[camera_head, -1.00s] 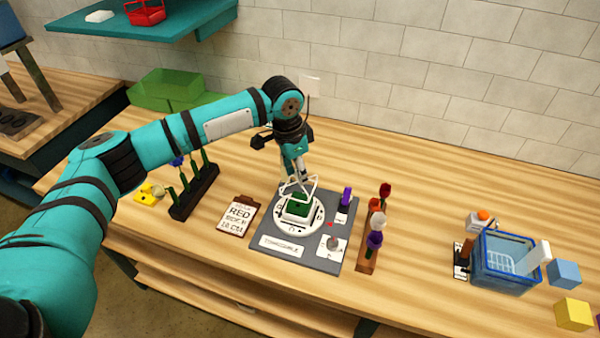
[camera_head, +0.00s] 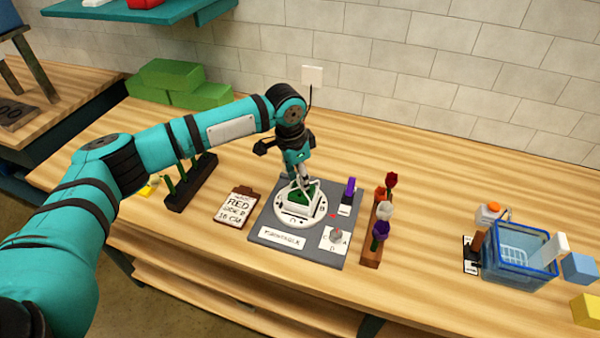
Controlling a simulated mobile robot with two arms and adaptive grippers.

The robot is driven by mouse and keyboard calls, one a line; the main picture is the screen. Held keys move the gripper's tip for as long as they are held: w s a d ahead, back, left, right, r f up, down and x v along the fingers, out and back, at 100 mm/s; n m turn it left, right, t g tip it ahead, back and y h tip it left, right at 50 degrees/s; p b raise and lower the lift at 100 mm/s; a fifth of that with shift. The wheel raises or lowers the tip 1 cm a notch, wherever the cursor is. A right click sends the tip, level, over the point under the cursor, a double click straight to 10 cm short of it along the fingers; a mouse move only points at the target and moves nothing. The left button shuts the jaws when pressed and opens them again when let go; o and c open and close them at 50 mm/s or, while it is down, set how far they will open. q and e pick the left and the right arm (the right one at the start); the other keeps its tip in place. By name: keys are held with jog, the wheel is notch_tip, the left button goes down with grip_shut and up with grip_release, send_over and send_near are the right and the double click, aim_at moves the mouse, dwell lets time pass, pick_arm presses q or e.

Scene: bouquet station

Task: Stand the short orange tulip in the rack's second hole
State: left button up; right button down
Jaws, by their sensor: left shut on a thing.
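The orange tulip (camera_head: 381,194) stands in the narrow brown wooden rack (camera_head: 371,250), among a red, a white and a purple flower. Stems and holes are too small to tell apart, so I cannot tell which hole it occupies. My left gripper (camera_head: 304,184) points down over the round white turntable (camera_head: 287,218), apart from the tulip and to its left. The exact contact is small and partly hidden. My right gripper is not in view.
A dark rack (camera_head: 183,194) with green stems stands left, partly behind my arm. A clipboard (camera_head: 236,207) lies beside the grey turntable base (camera_head: 270,238). A purple item (camera_head: 349,190) stands on that base. A blue basket (camera_head: 519,272) is at right. Open wood lies behind the flower rack.

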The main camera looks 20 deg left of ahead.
pick_arm(q)
jog(key=shift+r+p, duration=0.1)
jog(key=shift+p, duration=1.1)
dwell(1.0)
jog(key=shift+f+p, duration=0.2)
jog(key=shift+p, duration=0.25)
dwell(1.0)
jog(key=shift+p, duration=0.5)
dwell(0.6)
jog(key=o, duration=1.5)
